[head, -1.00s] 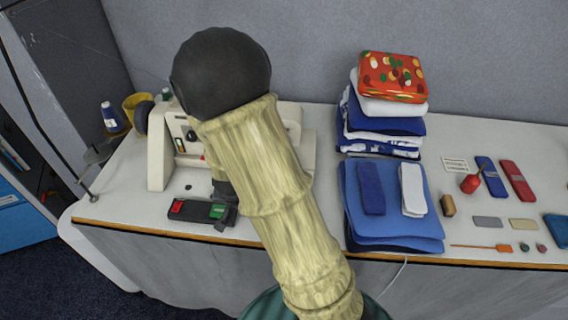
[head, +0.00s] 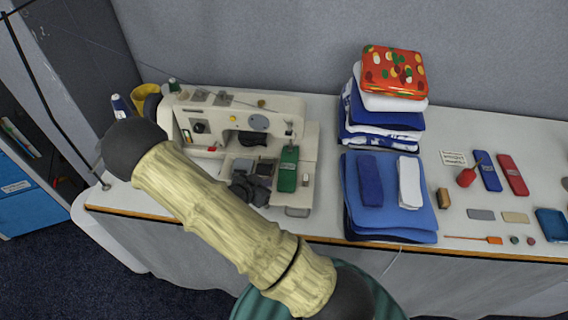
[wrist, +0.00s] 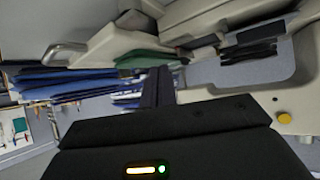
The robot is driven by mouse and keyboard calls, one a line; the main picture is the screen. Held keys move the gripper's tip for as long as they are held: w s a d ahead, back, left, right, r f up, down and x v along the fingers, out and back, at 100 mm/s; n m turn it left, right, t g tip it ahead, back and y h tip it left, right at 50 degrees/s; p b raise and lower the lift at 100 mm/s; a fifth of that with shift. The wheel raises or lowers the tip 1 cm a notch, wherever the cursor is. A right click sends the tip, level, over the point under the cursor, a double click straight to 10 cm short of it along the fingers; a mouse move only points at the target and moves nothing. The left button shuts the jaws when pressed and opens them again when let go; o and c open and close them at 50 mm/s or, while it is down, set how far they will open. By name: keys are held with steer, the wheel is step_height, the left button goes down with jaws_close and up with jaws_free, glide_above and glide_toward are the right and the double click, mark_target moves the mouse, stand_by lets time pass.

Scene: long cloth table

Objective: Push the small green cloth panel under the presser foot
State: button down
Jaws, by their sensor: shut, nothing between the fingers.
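The small green cloth panel (head: 288,170) lies lengthwise on the bed of the cream sewing machine (head: 225,112), at its right end. Its far end lies below the machine's needle head (head: 290,128). The presser foot is too small to make out, so I cannot tell whether the cloth is under it. My gripper (head: 262,172) is shut and empty, just left of the panel, low over the bed. In the wrist view my dark fingers (wrist: 158,82) are together, and the green panel (wrist: 148,58) shows just beyond them. I cannot tell whether they touch.
A folded blue cloth stack (head: 390,225) lies right of the machine, with a taller stack topped by a red patterned pouch (head: 392,72) behind it. The table's front edge (head: 330,243) is close.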

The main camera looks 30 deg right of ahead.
mark_target(291, 163)
steer(key=w+d+p, duration=0.1)
steer(key=w+d, duration=0.1)
steer(key=d, duration=0.1)
steer(key=w+d+p, duration=0.1)
steer(key=w+d, duration=0.1)
steer(key=d, duration=0.2)
steer(key=w+d+p, duration=0.1)
steer(key=d, duration=0.2)
steer(key=shift+w+d, duration=0.4)
steer(key=shift+f+p, duration=0.25)
steer(key=shift+p, duration=0.05)
steer(key=shift+a+f+b, duration=0.1)
steer(key=shift+f+b, duration=0.45)
steer(key=shift+s+a, duration=0.1)
steer(key=shift+s, duration=0.05)
steer(key=shift+f, duration=0.15)
